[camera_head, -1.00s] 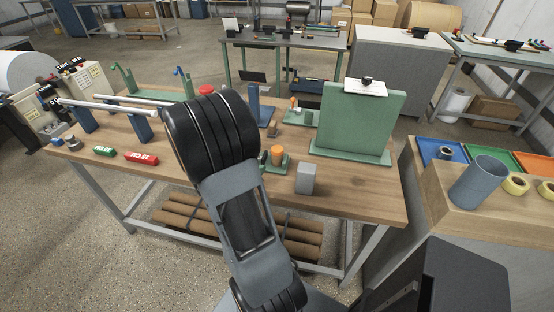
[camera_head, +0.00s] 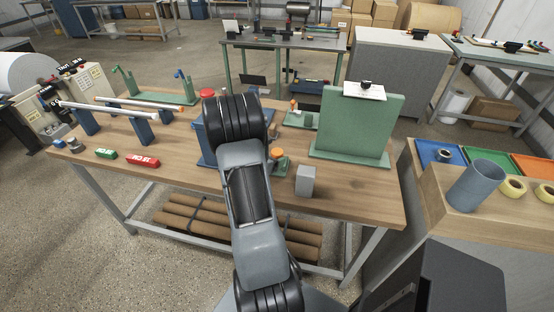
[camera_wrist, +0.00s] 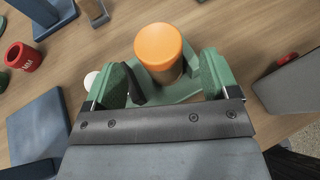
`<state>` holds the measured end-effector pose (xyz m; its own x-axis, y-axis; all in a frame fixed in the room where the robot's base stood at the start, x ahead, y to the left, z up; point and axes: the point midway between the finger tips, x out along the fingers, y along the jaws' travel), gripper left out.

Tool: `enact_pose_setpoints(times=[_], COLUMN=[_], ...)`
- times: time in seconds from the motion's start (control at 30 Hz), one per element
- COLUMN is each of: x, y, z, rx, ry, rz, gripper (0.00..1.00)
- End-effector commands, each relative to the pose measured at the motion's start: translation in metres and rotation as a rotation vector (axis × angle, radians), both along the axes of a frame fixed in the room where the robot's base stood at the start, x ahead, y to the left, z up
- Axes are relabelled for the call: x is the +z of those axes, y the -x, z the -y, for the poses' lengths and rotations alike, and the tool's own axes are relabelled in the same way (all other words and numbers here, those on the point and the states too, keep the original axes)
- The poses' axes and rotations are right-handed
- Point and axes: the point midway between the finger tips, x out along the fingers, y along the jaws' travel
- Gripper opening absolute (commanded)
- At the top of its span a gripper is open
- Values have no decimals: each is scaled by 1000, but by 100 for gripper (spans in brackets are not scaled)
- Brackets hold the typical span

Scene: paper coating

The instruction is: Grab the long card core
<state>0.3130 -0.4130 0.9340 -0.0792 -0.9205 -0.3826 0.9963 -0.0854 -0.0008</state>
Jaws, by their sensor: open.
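My gripper (camera_wrist: 165,72) is open in the wrist view, its green-padded fingers either side of an orange-topped cylinder (camera_wrist: 160,46) with a brown body. I cannot tell whether they touch it. The cylinder stands on a green base (camera_wrist: 186,92); its orange top (camera_head: 277,152) shows beside my arm in the head view, where my gripper is hidden. Which thing is the long card core is not certain. Long brown card tubes (camera_head: 190,212) lie on the shelf under the table. A long pale tube (camera_head: 95,109) rests on blue stands at the left.
A grey block (camera_head: 305,181) stands right of the green base, with a green upright panel (camera_head: 358,120) behind it. A red cup (camera_wrist: 24,57) and blue plate (camera_wrist: 38,128) lie left in the wrist view. The wooden table's (camera_head: 370,205) front right is clear.

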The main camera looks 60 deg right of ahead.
Motion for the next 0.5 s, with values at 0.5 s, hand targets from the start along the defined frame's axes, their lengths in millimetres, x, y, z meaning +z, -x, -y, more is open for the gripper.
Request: enact_pose_setpoints(times=[0.5], x=[-9], y=[2], z=[22], rx=[1], ry=[0], rz=[1], gripper=[79])
